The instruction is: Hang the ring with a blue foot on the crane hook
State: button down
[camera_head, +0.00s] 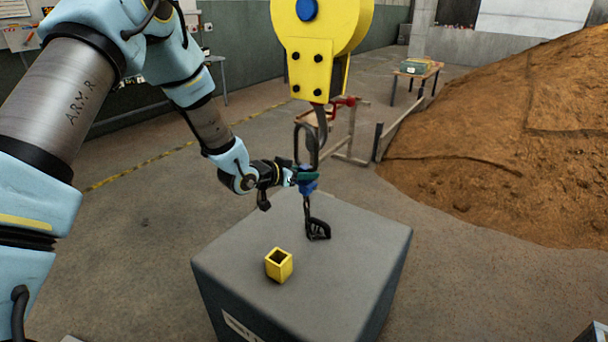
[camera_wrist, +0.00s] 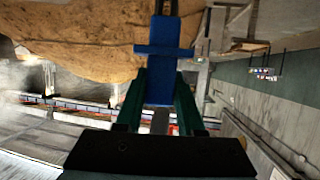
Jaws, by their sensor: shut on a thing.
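My gripper (camera_head: 300,178) is shut on the blue foot (camera_head: 309,187) of the black ring (camera_head: 305,145), above the grey box. The ring stands roughly upright as a tall oval. The dark crane hook (camera_head: 321,118) hangs under the yellow crane block (camera_head: 310,68). Ring and hook overlap in the head view; I cannot tell whether the ring is around the hook or beside it. In the wrist view the blue foot (camera_wrist: 163,62) sits between green fingers (camera_wrist: 160,100), and dark bars run from it past the top edge. The hook cannot be made out there.
A grey box (camera_head: 350,255) stands below. On it are a hollow yellow block (camera_head: 279,264) and a black looped piece (camera_head: 318,230), with a dark strand rising towards the blue foot. A dirt mound (camera_head: 510,130) is at right. A small table (camera_head: 415,72) stands behind.

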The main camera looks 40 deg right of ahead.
jog(key=w+d+f+b, duration=0.1)
jog(key=d+f+b, duration=0.3)
jog(key=d+f, duration=0.1)
jog(key=shift+w+f+b, duration=0.2)
jog(key=shift+f+b, duration=0.05)
jog(key=shift+b, duration=0.1)
dwell(2.1)
jog(key=shift+d+f, duration=0.15)
jog(key=shift+f, duration=0.05)
dwell(0.7)
